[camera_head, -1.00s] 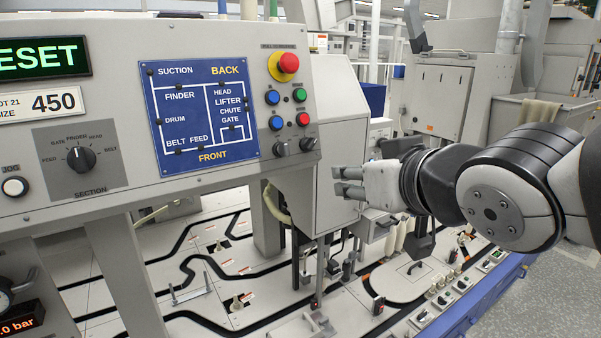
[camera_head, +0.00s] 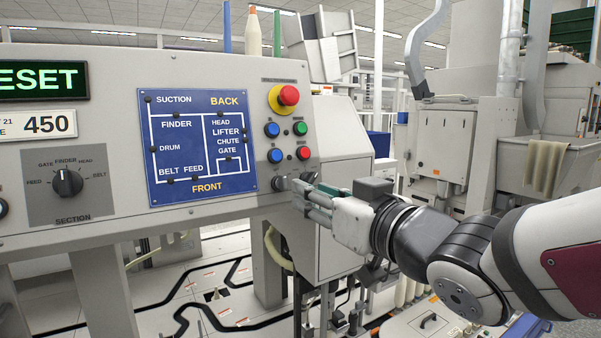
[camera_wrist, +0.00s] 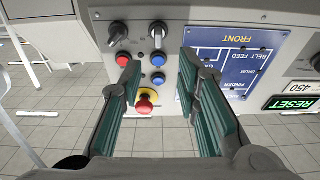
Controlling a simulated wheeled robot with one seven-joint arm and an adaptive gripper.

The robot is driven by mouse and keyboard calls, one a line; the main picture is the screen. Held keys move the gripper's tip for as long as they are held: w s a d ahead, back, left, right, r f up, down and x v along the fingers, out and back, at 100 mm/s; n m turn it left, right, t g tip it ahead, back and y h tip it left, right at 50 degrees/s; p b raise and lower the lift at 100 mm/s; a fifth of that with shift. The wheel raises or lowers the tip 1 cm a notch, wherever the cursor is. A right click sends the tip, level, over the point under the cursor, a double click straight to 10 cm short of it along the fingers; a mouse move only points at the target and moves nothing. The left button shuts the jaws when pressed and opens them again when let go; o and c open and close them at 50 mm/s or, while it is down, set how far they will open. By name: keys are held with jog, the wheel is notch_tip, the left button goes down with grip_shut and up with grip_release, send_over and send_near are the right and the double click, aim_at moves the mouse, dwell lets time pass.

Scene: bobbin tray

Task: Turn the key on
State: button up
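Two small grey-black switches sit at the lower right of the machine panel, a left one (camera_head: 279,184) and a right one (camera_head: 309,177). Which of them is the key cannot be told for sure. In the wrist view, which sees the panel upside down, the right one (camera_wrist: 118,32) and the left one (camera_wrist: 158,36) stick out beyond my fingertips. My gripper (camera_head: 298,191) is close to the panel at these switches, partly covering them in the head view. In the wrist view my gripper (camera_wrist: 160,66) is open, its green-padded fingers wide apart with nothing held.
A red emergency button (camera_head: 288,95) on a yellow ring and several blue, green and red push buttons (camera_head: 272,130) sit above the switches. A blue diagram board (camera_head: 197,146) is to their left, with a SECTION knob (camera_head: 67,183) farther left. A grey housing (camera_head: 345,140) stands behind my gripper.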

aim_at(286, 180)
jog(key=shift+w+a+r+p, duration=0.1)
jog(key=shift+w+a+p, duration=0.4)
jog(key=shift+p, duration=1.55)
jog(key=p, duration=0.5)
jog(key=shift+w, duration=0.15)
jog(key=x, duration=0.8)
jog(key=shift+w, duration=0.2)
grip_shut()
